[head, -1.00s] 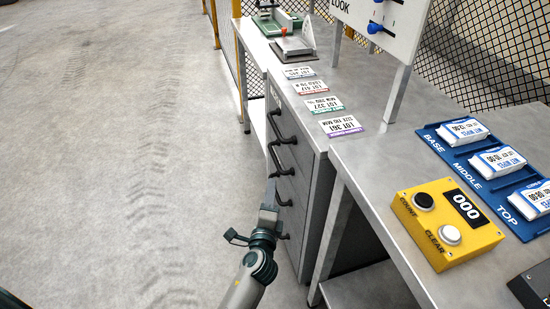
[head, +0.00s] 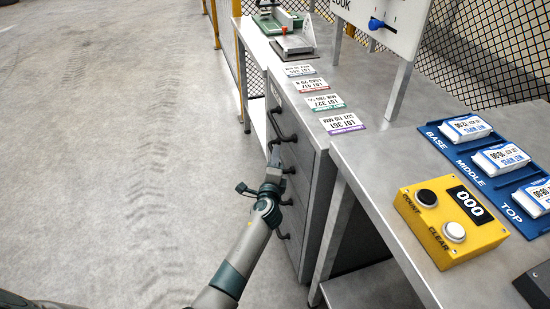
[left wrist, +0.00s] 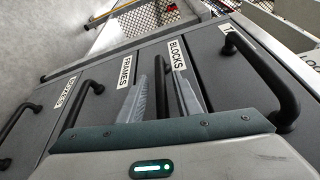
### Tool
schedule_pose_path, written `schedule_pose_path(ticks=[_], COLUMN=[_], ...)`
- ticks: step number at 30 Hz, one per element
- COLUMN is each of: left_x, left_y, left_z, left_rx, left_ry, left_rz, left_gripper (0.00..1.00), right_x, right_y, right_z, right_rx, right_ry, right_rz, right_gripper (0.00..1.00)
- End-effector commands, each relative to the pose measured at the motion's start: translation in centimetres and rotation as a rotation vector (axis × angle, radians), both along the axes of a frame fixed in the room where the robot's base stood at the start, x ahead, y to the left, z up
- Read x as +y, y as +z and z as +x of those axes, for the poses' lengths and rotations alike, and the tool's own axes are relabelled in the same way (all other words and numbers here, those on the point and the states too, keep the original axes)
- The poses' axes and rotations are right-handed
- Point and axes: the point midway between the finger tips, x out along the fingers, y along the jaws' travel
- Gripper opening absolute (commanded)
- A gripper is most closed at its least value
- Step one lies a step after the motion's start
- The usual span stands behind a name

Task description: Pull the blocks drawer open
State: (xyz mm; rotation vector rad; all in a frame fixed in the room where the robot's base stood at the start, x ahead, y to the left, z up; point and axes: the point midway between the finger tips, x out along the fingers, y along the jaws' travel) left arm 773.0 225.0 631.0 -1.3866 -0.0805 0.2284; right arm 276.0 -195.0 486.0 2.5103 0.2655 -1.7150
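The blocks drawer is shut in a grey drawer cabinet; its BLOCKS label (left wrist: 177,54) shows in the left wrist view. A dark upright bar (left wrist: 160,85), which looks like its handle, stands between the fingers of my left gripper (left wrist: 163,92). The fingers are apart on both sides of the bar, with narrow gaps. In the head view my left gripper (head: 275,158) is at the cabinet front, below the top handle (head: 281,127), and partly hides the handle there. My right gripper is out of view.
The FRAMES label (left wrist: 126,71) and neighbouring handles (left wrist: 270,85) sit close on both sides. The floor left of the cabinet is clear.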

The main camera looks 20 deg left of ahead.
Motion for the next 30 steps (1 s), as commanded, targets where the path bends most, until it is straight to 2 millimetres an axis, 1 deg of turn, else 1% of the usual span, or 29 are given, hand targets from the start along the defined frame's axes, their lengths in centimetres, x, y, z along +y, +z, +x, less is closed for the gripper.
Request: schedule_pose_path(ticks=[1, 6, 14, 15, 17, 18, 19, 26, 30], left_x=[0.1, 0.22, 0.23, 0.23, 0.23, 0.23, 0.22, 0.28, 0.75], left_y=[-0.04, -0.08, -0.05, -0.06, -0.06, -0.06, -0.06, -0.07, -0.04], left_z=[0.5, 1.17, 1.24, 1.23, 1.23, 1.22, 1.22, 1.16, 0.85], left_rx=[-0.001, 0.0, 0.0, 0.0, 0.0, 0.0, 0.0, 0.0, 0.0], left_ry=[0.0, -0.001, -0.001, -0.001, -0.001, -0.001, -0.001, -0.001, -0.001], left_rz=[0.0, -0.001, -0.001, -0.001, -0.001, -0.001, -0.001, 0.0, 0.0], left_gripper=[0.31, 0.31, 0.31, 0.29, 0.14, 0.05, 0.0, 0.0, 0.0], right_x=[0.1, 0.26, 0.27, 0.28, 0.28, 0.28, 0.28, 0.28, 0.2], right_y=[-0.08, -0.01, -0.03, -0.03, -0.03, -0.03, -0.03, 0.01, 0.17], right_z=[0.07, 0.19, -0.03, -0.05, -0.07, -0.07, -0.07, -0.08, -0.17], right_rx=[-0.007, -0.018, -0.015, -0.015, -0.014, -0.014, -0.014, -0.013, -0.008], right_ry=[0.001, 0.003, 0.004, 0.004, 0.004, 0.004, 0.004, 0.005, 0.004], right_rz=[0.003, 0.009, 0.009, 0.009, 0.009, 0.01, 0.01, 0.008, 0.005], right_gripper=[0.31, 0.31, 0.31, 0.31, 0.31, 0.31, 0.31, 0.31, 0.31])
